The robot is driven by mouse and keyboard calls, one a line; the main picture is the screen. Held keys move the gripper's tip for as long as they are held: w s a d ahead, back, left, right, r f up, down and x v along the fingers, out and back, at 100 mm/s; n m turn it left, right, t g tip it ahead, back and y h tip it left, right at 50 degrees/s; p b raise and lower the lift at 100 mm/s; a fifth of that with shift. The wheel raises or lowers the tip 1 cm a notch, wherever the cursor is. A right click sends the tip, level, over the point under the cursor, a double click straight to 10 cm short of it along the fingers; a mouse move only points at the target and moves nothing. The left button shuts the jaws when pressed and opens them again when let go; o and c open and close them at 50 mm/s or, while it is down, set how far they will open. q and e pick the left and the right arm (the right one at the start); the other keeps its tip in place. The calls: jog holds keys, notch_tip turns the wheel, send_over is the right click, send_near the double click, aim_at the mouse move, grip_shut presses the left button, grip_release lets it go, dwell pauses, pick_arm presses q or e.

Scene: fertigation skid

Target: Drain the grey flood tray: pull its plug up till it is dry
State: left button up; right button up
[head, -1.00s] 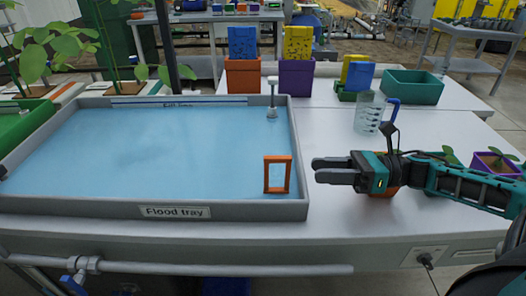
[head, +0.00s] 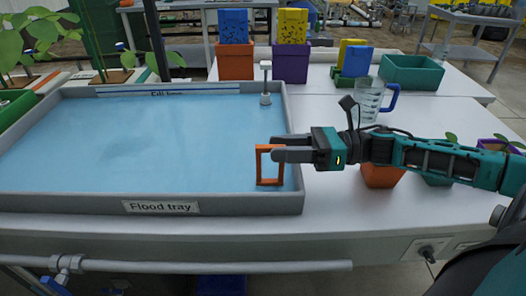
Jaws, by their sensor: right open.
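The grey flood tray (head: 60,203) lies on the bench at the left, with blue water covering its floor. Its plug (head: 265,84), a pale upright stem with a T-shaped top and a wider foot, stands in the tray's back right corner. An orange rectangular frame (head: 259,165) stands upright near the tray's front right corner. My right gripper (head: 274,148) is open, its fingers reaching left over the tray's right wall to the upper part of the orange frame. Whether they touch it I cannot tell. The plug is behind and apart from this gripper. My left gripper is not in view.
A clear measuring jug (head: 369,103) with a blue handle stands behind my right arm. An orange pot (head: 382,175) is under the arm. Orange and purple boxes (head: 290,63) and a teal bin (head: 412,73) stand at the back. The bench right of the tray is partly clear.

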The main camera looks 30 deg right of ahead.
aim_at(262, 149)
jog(key=shift+b+x, duration=0.3)
jog(key=shift+x, duration=1.9)
grip_shut()
